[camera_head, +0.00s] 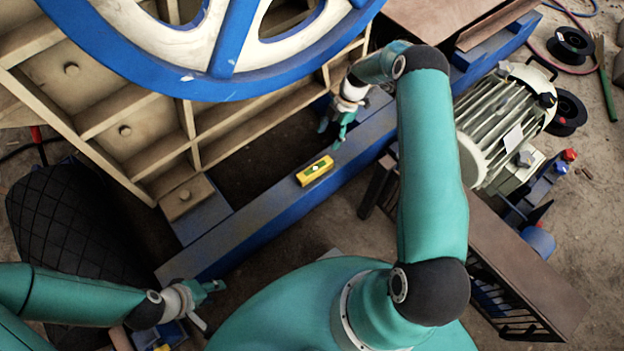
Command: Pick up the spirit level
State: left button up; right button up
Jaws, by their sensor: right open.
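The spirit level (315,171) is a small yellow block with a green vial window. It lies on top of the blue beam (270,216), near the beam's middle. My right gripper (331,138) is just beyond the level, open and empty, with its fingers pointing down toward the beam. A gap shows between its fingertips and the level. My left gripper (212,308) is at the lower left, well away from the level, with its fingers spread and nothing between them.
The crusher's beige ribbed frame (125,130) and blue-rimmed wheel (225,88) stand behind the beam. A grey motor (505,110), cable reels (570,45) and a brown bench (520,265) are at the right.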

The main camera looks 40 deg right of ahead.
jog(key=b, duration=0.2)
send_near(314, 169)
jog(key=x, duration=0.5)
jog(key=shift+w+d+f, duration=0.1)
jog(key=shift+w+f, duration=0.1)
jog(key=shift+s+b+x, duration=0.2)
jog(key=shift+b+x, duration=0.2)
jog(key=shift+x, duration=2.3)
jog(key=shift+r, duration=0.1)
jog(key=shift+c, duration=0.2)
grip_shut()
